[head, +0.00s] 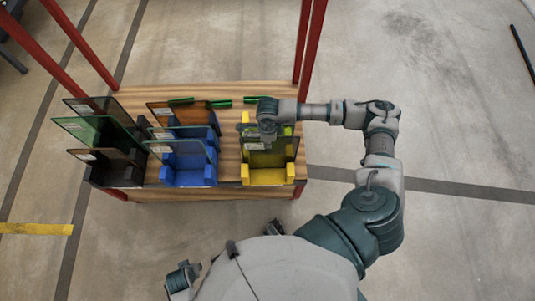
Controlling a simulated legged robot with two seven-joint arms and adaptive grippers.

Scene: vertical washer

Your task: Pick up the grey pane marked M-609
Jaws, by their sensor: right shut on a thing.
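My right gripper (268,130) is above the yellow rack (268,178) at the right of the table, pointing down. It is shut on the upper part of a pane at that rack; the arm hides its fingertips and part of the pane. A grey-brown pane (262,158) with a small white label stands upright in the front of the yellow rack. I cannot tell whether it is the held one. The labels are too small to read, so I cannot tell which pane is M-609.
A blue rack (188,176) holds several tinted panes in the middle. A black rack (97,176) with several panes stands at the left. Green strips (223,103) lie at the back of the wooden table (228,165). Red posts (304,60) rise at its corners.

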